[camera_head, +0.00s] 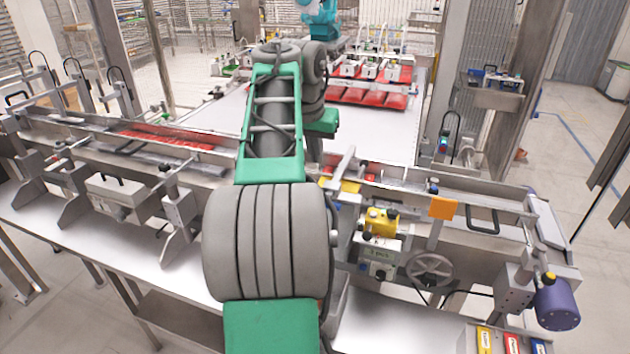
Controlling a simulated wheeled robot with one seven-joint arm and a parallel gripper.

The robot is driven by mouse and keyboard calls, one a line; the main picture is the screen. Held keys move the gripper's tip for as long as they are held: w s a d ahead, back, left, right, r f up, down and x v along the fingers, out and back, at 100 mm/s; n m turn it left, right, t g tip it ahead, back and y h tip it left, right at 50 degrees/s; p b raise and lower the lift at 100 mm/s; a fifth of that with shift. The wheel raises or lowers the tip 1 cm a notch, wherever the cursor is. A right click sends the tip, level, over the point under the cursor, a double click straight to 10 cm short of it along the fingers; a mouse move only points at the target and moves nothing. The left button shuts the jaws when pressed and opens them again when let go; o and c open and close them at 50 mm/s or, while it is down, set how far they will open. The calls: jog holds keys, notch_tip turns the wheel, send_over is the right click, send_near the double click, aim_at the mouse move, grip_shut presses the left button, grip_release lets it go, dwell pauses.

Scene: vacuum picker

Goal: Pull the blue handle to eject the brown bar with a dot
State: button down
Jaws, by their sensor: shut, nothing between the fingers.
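My green and grey arm rises through the middle of the picture and bends at the top. My gripper is not visible; the arm's own links hide the area behind them. I cannot make out a blue handle or a brown bar with a dot in this view. Part of the conveyor line (395,190) is covered by my arm. Red packs (170,138) lie in the channel left of my arm, and a little red shows in the channel just right of it.
A white belt (385,133) runs back to several red packs (365,95) under a picker head. Right of my arm are a yellow-topped control box (380,222), a handwheel (430,268) and a blue-purple motor (556,303).

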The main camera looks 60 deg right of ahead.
jog(key=b+x, duration=0.1)
jog(key=x, duration=0.8)
jog(key=shift+f, duration=0.35)
jog(key=a, duration=0.3)
jog(key=shift+s+a+f, duration=0.25)
jog(key=shift+a+f, duration=0.15)
